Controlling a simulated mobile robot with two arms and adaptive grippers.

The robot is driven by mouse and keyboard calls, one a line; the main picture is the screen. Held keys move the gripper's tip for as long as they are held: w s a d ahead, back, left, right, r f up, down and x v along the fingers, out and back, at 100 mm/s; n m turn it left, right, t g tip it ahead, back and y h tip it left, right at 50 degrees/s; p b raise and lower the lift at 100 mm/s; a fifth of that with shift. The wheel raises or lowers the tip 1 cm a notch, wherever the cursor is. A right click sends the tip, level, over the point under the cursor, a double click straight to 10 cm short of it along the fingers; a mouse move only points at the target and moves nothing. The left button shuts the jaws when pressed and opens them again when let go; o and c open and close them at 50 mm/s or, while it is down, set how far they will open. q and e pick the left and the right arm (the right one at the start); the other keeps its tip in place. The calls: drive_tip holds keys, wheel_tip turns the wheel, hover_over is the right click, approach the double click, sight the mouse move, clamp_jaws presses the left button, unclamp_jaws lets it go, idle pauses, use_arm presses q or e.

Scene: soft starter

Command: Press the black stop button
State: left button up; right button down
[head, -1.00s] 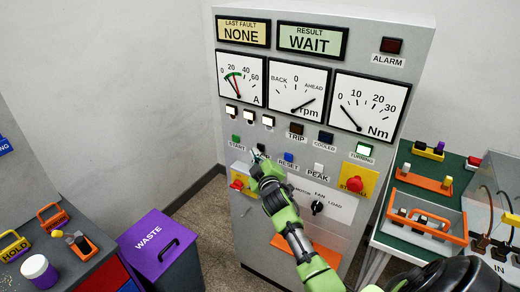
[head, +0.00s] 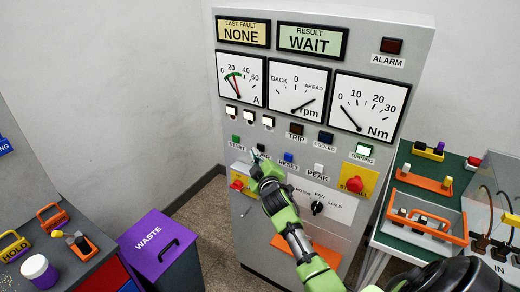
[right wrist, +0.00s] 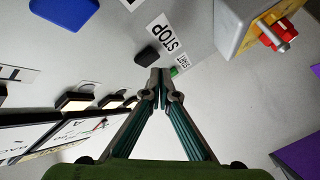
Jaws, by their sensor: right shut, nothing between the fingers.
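The black stop button (right wrist: 147,55) sits on the grey cabinet face beside its STOP label (right wrist: 166,37) in the right wrist view. In the head view the button (head: 261,147) shows just above my right gripper (head: 255,158), which partly covers the label. My right gripper (right wrist: 160,72) is shut and empty. Its tips appear close to the button, next to it in the wrist view; I cannot tell whether they touch. The green start button (right wrist: 174,71) shows just beside the fingertips. My left gripper is not in view.
The blue reset button (head: 289,157) is to the right. A red knob on a yellow plate (head: 237,185) sits below left, and another red stop knob (head: 355,184) at right. The display (head: 310,41) reads WAIT. A purple waste bin (head: 158,245) stands left of the cabinet.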

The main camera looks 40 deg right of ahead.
drive_tip(key=shift+w+d, duration=0.1)
drive_tip(key=shift+d, duration=0.05)
drive_tip(key=shift+w+d, duration=0.1)
drive_tip(key=shift+d, duration=0.15)
drive_tip(key=shift+w+d, duration=0.15)
drive_tip(key=shift+d, duration=0.25)
idle(1.1)
drive_tip(key=shift+a, duration=0.1)
drive_tip(key=shift+s+a, duration=0.35)
drive_tip(key=shift+a, duration=0.35)
drive_tip(key=shift+s+a+p, duration=0.1)
drive_tip(key=shift+s+a, duration=0.2)
drive_tip(key=shift+a, duration=0.45)
drive_tip(key=shift+s+a+p, duration=0.15)
drive_tip(key=shift+s+a, duration=0.2)
drive_tip(key=shift+a, duration=0.45)
drive_tip(key=shift+s+a+p, duration=0.1)
drive_tip(key=shift+s+a, duration=0.2)
drive_tip(key=shift+a, duration=0.45)
